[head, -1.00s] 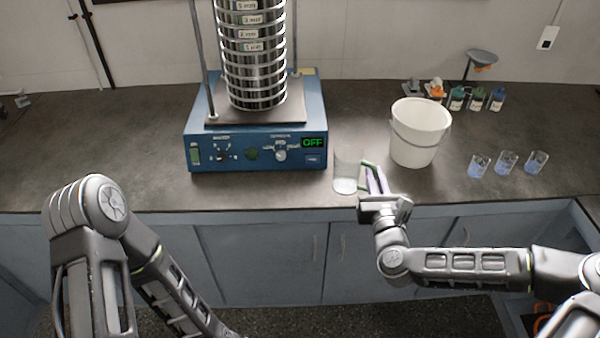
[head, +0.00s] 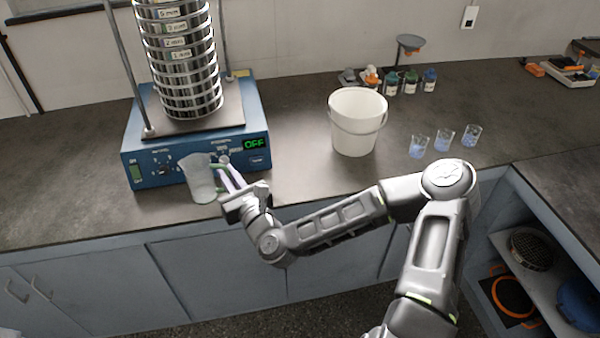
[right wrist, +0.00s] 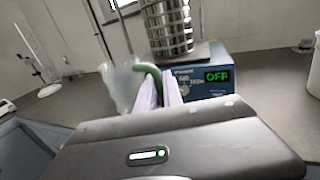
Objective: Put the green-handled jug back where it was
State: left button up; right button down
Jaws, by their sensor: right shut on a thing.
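The clear jug (head: 199,182) with a green handle (head: 220,161) is in front of the blue sieve shaker (head: 143,172), near the counter's front edge. My right gripper (head: 232,180) is shut on the green handle, at the jug's right side. In the right wrist view the jug (right wrist: 122,86) is left of the pale fingers (right wrist: 161,93), and the handle (right wrist: 153,78) is between them. The jug looks empty and roughly upright. I cannot tell whether its base touches the counter. My left gripper is out of view.
A white bucket (head: 357,135) stands right of the shaker, with several small beakers (head: 443,139) beyond it. Several small bottles (head: 410,84) stand behind. The shaker carries a tall sieve stack (head: 180,60) and its display reads OFF. Counter between shaker and bucket is clear.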

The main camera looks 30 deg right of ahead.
jog(key=w+d+f+m+h+b, duration=0.1)
jog(key=w+d+f+h+b, duration=0.1)
jog(key=d+f+b, duration=0.4)
jog(key=w+d+f+m+h+b, duration=0.1)
jog(key=w+d+f+h+b, duration=0.15)
jog(key=d, duration=0.55)
jog(key=s+d+r+m+g+h+b, duration=0.1)
jog(key=d+r+m+h+b, duration=0.1)
jog(key=d, duration=0.6)
jog(key=s+d+r+m+g+h+b, duration=0.1)
jog(key=d+r+m+h+b, duration=0.1)
jog(key=d, duration=0.6)
notch_tip(320, 180, up, 3)
jog(key=shift+s+f+g+h+b, duration=0.15)
jog(key=shift+s+g+h+b, duration=0.15)
jog(key=shift+b, duration=0.45)
notch_tip(320, 180, down, 6)
jog(key=shift+f, duration=0.2)
